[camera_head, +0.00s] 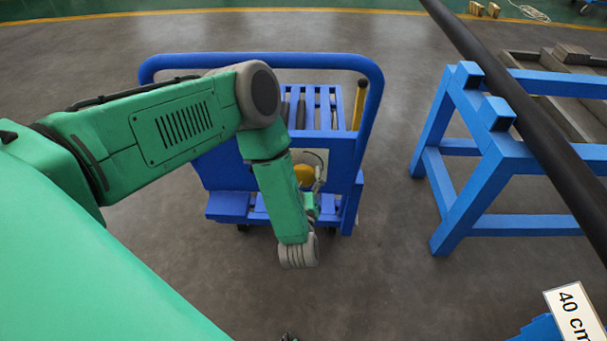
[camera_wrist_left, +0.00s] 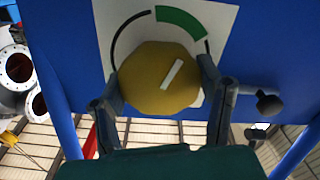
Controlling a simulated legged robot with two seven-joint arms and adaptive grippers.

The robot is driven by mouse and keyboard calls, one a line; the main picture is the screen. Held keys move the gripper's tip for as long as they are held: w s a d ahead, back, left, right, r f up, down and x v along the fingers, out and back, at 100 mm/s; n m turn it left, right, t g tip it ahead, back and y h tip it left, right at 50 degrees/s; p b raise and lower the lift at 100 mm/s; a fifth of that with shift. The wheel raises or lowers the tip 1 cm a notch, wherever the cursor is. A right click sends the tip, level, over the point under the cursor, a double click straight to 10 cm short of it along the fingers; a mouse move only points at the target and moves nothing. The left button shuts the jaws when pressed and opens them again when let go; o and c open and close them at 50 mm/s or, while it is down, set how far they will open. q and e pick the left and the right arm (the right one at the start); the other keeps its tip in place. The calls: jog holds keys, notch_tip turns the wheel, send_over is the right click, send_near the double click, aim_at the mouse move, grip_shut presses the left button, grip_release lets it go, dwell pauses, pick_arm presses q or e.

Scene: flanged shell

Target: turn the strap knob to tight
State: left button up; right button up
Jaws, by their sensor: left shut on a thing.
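The strap knob (camera_wrist_left: 158,80) is a yellow, many-sided knob with a white pointer line, in the middle of the left wrist view. Its line tilts toward the upper right, near the green arc (camera_wrist_left: 182,22) on the white dial plate (camera_wrist_left: 222,18). My left gripper (camera_wrist_left: 160,88) is shut on the knob, with one dark finger on each side. In the head view the knob (camera_head: 304,175) is a small yellow patch on the blue cart (camera_head: 230,206), partly hidden by my green left arm. The left gripper (camera_head: 313,200) shows only in part there.
A blue trestle (camera_head: 470,190) bearing a long black pipe (camera_head: 530,130) stands at the right. The floor between cart and trestle is clear. In the left wrist view a dark round-headed stub (camera_wrist_left: 268,104) sticks out right of the knob, and grey flanged pipes (camera_wrist_left: 18,70) are at the left.

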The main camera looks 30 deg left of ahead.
pick_arm(q)
jog(key=shift+w, duration=0.15)
jog(key=o, duration=1.2)
jog(key=shift+c, duration=0.2)
jog(key=shift+a+f, duration=0.1)
jog(key=v, duration=1.2)
